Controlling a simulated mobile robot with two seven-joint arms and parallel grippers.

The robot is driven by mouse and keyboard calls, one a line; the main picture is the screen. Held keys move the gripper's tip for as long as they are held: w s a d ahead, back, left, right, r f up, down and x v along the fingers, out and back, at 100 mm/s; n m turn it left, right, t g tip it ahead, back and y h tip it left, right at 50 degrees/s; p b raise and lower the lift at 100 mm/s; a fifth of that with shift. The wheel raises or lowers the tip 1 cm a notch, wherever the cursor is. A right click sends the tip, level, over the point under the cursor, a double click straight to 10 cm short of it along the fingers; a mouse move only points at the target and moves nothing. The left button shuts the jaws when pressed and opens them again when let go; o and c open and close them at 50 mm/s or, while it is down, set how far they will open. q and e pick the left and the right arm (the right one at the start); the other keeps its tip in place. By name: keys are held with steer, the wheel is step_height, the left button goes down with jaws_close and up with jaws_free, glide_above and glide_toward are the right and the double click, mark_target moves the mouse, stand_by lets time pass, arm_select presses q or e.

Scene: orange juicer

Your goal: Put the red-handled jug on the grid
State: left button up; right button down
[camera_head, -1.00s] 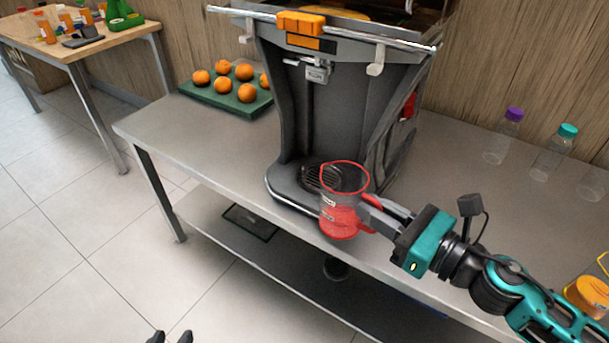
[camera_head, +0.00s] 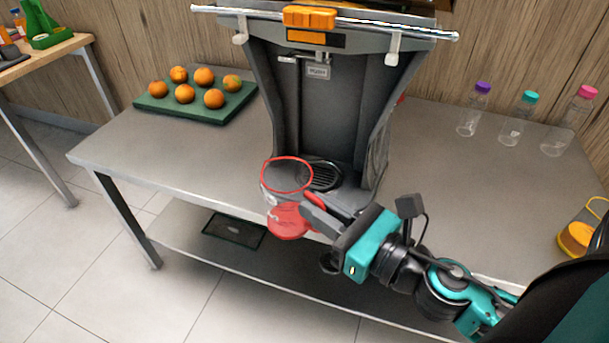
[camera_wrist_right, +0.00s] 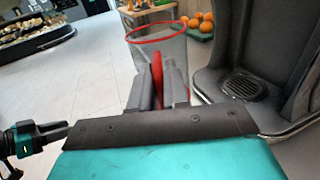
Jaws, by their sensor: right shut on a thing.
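The jug (camera_head: 285,200) is clear with a red rim, red base and red handle. My right gripper (camera_head: 312,208) is shut on its handle and holds it roughly upright at the front edge of the juicer's base. In the right wrist view the red handle (camera_wrist_right: 157,72) sits between the two fingers, with the jug's clear body (camera_wrist_right: 165,50) beyond them. The grid (camera_head: 322,176) is a dark round grille on the juicer's base, just behind and right of the jug. It also shows in the right wrist view (camera_wrist_right: 243,86), apart from the jug. My left gripper is not in view.
The grey juicer (camera_head: 335,110) stands on a steel table (camera_head: 150,145). A green tray (camera_head: 215,112) with several oranges is at the left. Capped bottles (camera_head: 515,120) stand at the back right. A yellow-handled jug (camera_head: 580,235) is at the right edge.

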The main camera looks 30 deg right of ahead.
steer(key=shift+w+a, duration=0.2)
steer(key=w+d+b, duration=0.2)
steer(key=w+d, duration=1.1)
steer(key=d, duration=0.2)
step_height(320, 180, down, 7)
steer(key=b, duration=0.3)
steer(key=shift+s+a, duration=0.1)
steer(key=shift+s, duration=0.05)
steer(key=c, duration=1.4)
jaws_free()
steer(key=shift+f, duration=0.1)
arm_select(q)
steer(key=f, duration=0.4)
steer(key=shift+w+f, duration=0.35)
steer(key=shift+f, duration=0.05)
